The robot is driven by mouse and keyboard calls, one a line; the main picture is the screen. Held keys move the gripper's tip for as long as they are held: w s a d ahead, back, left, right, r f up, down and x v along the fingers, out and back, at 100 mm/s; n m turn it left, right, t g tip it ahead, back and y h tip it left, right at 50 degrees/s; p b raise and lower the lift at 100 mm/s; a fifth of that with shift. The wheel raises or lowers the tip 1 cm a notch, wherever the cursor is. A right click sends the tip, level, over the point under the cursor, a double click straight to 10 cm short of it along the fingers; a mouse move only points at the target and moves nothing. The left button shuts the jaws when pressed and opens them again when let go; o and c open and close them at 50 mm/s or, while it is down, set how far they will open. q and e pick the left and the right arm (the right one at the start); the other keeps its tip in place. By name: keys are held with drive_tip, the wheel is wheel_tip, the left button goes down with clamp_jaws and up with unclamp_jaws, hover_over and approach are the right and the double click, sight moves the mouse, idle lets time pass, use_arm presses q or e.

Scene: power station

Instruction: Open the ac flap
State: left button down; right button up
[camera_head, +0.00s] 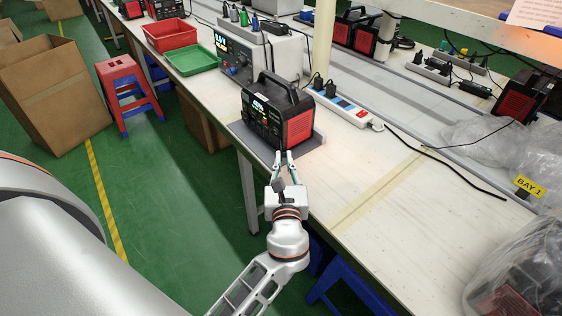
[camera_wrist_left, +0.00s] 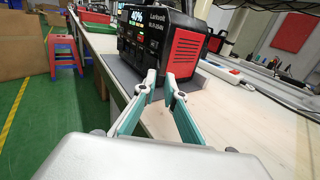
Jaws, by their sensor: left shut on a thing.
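The black and red power station (camera_head: 278,110) stands on a grey mat near the front edge of the white table. It also shows in the wrist view (camera_wrist_left: 165,40), with a lit display on its front face. My left gripper (camera_head: 283,155) is at the lower front corner of the power station. In the wrist view its fingertips (camera_wrist_left: 161,80) are close together at that corner, shut on the small ac flap. The fingertips hide the flap, and how far it is open cannot be told. My right gripper is not in view.
A white power strip (camera_head: 342,104) with plugs lies right of the power station. A grey tester (camera_head: 258,52) and a green tray (camera_head: 191,59) stand behind it. Plastic bags (camera_head: 520,265) lie at the right. A red and blue stool (camera_head: 127,92) stands on the floor.

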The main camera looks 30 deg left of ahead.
use_arm(q)
drive_tip(key=shift+w+d+n+y, duration=0.1)
drive_tip(key=shift+n+y, duration=0.2)
drive_tip(key=shift+y, duration=0.1)
drive_tip(key=c, duration=2.2)
unclamp_jaws()
drive_tip(key=shift+o, duration=0.2)
